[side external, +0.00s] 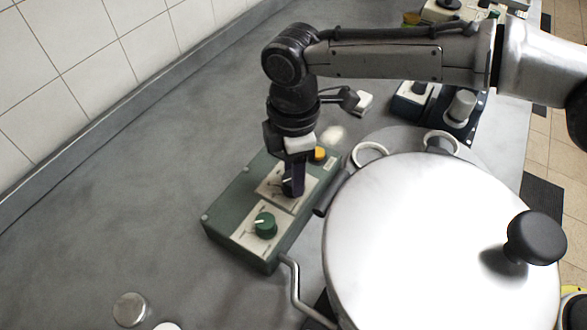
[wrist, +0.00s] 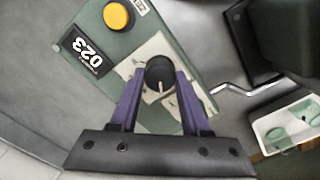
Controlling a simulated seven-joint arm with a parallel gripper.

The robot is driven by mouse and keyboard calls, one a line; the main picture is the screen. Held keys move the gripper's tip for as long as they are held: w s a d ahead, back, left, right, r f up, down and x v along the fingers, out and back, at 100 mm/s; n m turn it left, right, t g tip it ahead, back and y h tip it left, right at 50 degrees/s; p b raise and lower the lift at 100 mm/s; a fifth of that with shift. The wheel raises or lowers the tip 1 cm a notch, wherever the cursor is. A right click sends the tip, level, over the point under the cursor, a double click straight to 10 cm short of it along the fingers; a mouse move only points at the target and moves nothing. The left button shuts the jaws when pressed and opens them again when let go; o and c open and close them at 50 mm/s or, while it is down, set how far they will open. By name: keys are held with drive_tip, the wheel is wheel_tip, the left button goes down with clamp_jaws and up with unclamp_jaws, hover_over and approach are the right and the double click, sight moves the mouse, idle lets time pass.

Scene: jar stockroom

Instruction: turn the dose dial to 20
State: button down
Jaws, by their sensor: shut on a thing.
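A green control box (side external: 228,205) sits on the grey counter, with pale panels on its top. My gripper (side external: 292,190) points down over the box and is shut on a black dial (wrist: 160,70), one purple finger on each side of it. The dial has a pale pointer line. In the side view my fingers mostly hide this dial. A dark display (wrist: 86,52) on the box appears to read 023. A second, green dial (side external: 265,225) stands apart on the nearer panel. The panel labels are too small to read.
A yellow button (side external: 319,154) is at the far end of the box. A large metal pot lid (side external: 430,230) with a black knob stands close on the right. A bent metal rod (side external: 294,285) is beside the box.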

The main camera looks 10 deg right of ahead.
drive_tip(key=shift+r, duration=0.1)
idle(0.3)
drive_tip(key=shift+c, duration=1.9)
unclamp_jaws()
wheel_tip(320, 180, up, 14)
